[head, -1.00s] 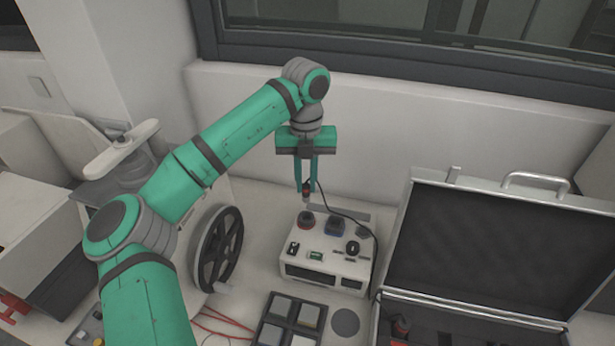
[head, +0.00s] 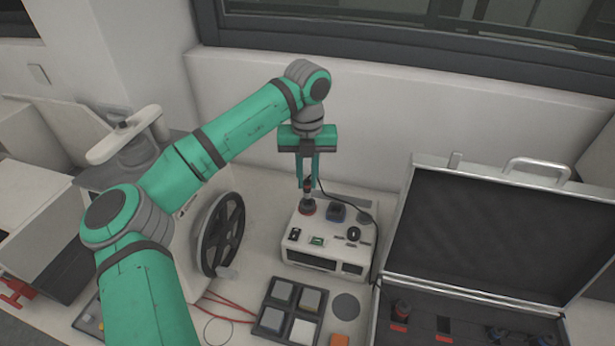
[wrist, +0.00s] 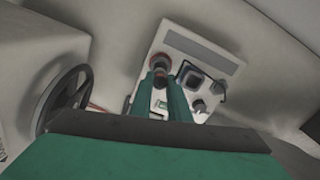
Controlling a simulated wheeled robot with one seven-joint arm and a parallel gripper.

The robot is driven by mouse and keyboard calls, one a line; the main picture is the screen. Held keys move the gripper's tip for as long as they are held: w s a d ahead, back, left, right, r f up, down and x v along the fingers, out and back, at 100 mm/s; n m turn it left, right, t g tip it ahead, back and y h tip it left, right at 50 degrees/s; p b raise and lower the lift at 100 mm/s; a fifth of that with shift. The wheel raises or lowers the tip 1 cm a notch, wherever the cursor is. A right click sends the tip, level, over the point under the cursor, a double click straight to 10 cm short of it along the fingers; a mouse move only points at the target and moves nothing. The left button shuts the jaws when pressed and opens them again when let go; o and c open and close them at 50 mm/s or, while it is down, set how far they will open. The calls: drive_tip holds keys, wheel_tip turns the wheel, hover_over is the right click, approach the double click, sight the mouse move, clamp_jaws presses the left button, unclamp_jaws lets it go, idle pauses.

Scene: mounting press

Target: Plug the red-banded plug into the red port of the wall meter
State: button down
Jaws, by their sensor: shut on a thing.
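The wall meter (head: 326,243) is a white box with a red-ringed round port (head: 307,211) at its upper left and a blue square port (head: 336,213) beside it. My gripper (head: 307,181) is above the red port, fingers pointing down, shut on a dark plug (head: 308,194). In the wrist view the plug (wrist: 160,63) shows between the fingertips, over the reddish port; the fingers hide part of the meter.
A black cable runs from the plug around the meter's right side. An open case (head: 470,160) stands at the right, with dark plugs (head: 401,310) in its tray. A black handwheel (head: 222,235) is close on the left. A tray of grey square pads (head: 290,308) lies in front.

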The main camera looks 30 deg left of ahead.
drive_tip(key=shift+w+f, duration=0.15)
drive_tip(key=shift+f, duration=0.25)
drive_tip(key=shift+d+f, duration=0.15)
drive_tip(key=shift+f, duration=0.25)
drive_tip(key=shift+s+f, duration=0.2)
drive_tip(key=shift+f, duration=0.1)
idle(0.4)
drive_tip(key=shift+f, duration=0.45)
drive_tip(key=shift+w+f, duration=0.15)
drive_tip(key=shift+f, duration=0.15)
drive_tip(key=shift+f, duration=0.2)
